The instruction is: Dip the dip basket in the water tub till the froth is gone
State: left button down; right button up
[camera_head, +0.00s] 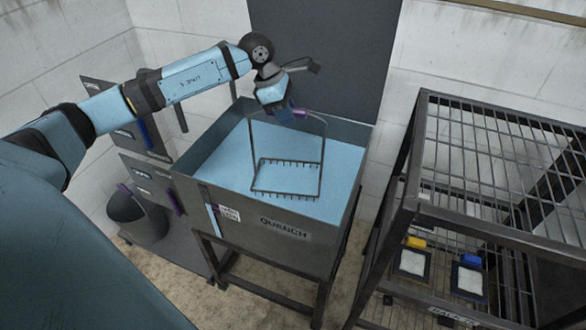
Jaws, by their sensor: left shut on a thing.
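The water tub (286,224) is a grey metal tank labelled QUENCH, on a dark stand in the middle of the head view. Its light blue water (222,165) lies below the rim. The dip basket (322,160) is a thin dark wire frame with a tall handle. It hangs over the tub, its base at or near the water; I cannot tell how deep it is. My left gripper (288,112) is shut on the top of the basket's handle, by a purple part. No froth shows on the water. My right gripper is not in view.
A dark metal rack (405,215) stands close on the right, with framed white pieces (412,262) on a lower shelf. A grey bin (135,218) stands on the floor at left. A dark board (325,50) is behind the tub.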

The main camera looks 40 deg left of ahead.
pick_arm(q)
notch_tip(320, 180, up, 4)
jog(key=shift+f+p, duration=0.2)
jog(key=shift+p, duration=0.6)
notch_tip(320, 180, up, 2)
jog(key=shift+r+p, duration=0.1)
jog(key=shift+p, duration=0.5)
notch_tip(320, 180, up, 2)
jog(key=shift+r+p, duration=0.1)
jog(key=shift+p, duration=0.55)
jog(key=shift+r+p, duration=0.7)
jog(key=shift+r, duration=0.65)
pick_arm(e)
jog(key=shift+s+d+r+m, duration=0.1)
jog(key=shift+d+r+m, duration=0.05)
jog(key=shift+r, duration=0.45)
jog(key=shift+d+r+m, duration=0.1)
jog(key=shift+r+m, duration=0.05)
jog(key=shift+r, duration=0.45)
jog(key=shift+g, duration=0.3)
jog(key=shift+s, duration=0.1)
